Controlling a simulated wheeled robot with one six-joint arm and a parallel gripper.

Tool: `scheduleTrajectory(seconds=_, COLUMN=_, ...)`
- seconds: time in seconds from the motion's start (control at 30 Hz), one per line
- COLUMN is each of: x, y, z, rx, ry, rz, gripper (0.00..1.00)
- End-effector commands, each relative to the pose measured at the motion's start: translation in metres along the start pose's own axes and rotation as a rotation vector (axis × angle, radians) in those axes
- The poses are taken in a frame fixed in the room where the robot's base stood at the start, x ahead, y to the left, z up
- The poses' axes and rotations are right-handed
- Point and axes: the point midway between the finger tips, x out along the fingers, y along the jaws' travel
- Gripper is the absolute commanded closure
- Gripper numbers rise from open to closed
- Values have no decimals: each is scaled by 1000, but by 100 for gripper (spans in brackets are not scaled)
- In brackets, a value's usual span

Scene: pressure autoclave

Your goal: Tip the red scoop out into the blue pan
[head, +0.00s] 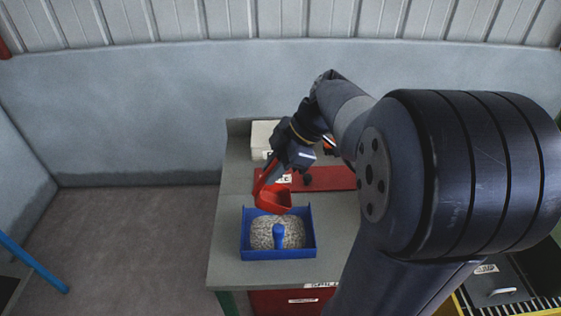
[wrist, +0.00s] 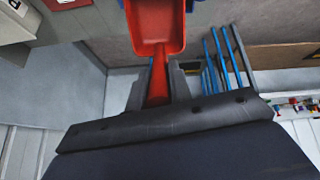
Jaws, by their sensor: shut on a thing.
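The red scoop (head: 274,200) hangs bowl-down from my gripper (head: 284,160), above the back edge of the blue pan (head: 245,243). Its bowl is tilted and looks apart from the pan, though the exact gap is unclear. In the wrist view my gripper (wrist: 158,82) is shut on the red handle. The visible inside of the scoop bowl (wrist: 156,22) is smooth red, with no grains seen; its far end is cut off.
A red flat board (head: 325,178) and a pale box (head: 263,138) lie behind on the grey bench (head: 228,235). A red labelled front (head: 290,300) is below the bench edge. Open floor (head: 130,240) lies to the left. My arm hides the bench's right side.

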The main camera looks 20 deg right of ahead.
Motion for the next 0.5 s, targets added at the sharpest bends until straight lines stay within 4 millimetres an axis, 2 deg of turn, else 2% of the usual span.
scheduleTrajectory(seconds=0.03, x=-3, y=1, z=-7, rx=-4, ry=-24, rz=-10, gripper=100)
scheduleTrajectory(seconds=0.5, x=6, y=7, z=-39, rx=-7, ry=-304, rz=-64, gripper=100)
